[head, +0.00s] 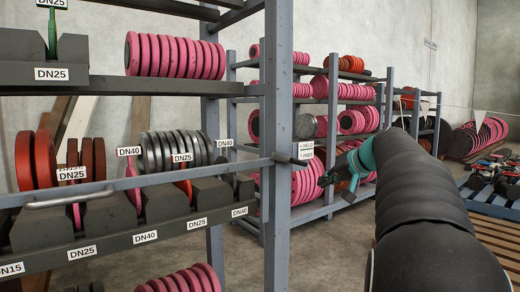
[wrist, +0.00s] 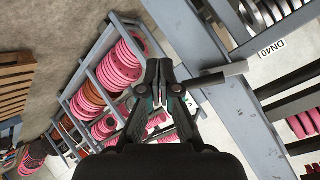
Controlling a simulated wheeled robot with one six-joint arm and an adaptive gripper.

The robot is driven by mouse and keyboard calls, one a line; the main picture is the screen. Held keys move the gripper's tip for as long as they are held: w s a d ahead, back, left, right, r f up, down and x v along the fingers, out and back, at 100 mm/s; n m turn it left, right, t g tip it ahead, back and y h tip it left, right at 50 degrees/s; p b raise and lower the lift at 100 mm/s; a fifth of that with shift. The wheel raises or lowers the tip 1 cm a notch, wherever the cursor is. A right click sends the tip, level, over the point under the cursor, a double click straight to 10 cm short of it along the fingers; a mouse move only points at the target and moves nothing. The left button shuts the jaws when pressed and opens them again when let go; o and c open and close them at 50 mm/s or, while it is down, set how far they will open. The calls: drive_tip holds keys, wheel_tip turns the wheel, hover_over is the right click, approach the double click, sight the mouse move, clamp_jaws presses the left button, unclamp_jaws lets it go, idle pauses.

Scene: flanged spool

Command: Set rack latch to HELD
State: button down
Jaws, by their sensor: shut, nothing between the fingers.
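The rack latch (head: 290,160) is a short dark lever on the front upright post of the near rack. It sticks out to the right, roughly level. A small white label (head: 306,151) beside it reads HELD above FREE; the lever's end lies by its lower edge. I cannot tell for sure which setting it marks.
The rack's upright post (head: 278,110) stands left of my gripper. A blue-grey bar with a handle (head: 70,197) runs across the near rack's front. Another rack (head: 334,130) stands behind. Concrete floor shows between them.

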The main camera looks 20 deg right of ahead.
wheel_tip(320, 180, up, 9)
drive_tip(key=w+n+t+y, duration=0.1)
drive_tip(key=w+n+t, duration=0.1)
drive_tip(key=n, duration=0.1)
drive_tip(key=n+t+y, duration=0.1)
drive_tip(key=n+y, duration=0.1)
drive_tip(key=n, duration=0.1)
approach(277, 136)
drive_tip(key=p+x, duration=0.1)
drive_tip(key=x, duration=0.5)
drive_tip(key=shift+w+f, duration=0.1)
drive_tip(key=shift+w, duration=0.15)
drive_tip(key=shift+s+a+f, duration=0.1)
drive_tip(key=shift+a+f, duration=0.05)
drive_tip(key=shift+f, duration=0.45)
drive_tip(key=shift+s+a+f, duration=0.15)
drive_tip(key=shift+a+f, duration=0.05)
drive_tip(key=shift+f, duration=0.35)
drive_tip(key=shift+a+f+b, duration=0.25)
drive_tip(key=shift+f+b, duration=0.1)
drive_tip(key=shift+f, duration=0.4)
drive_tip(key=shift+f, duration=0.1)
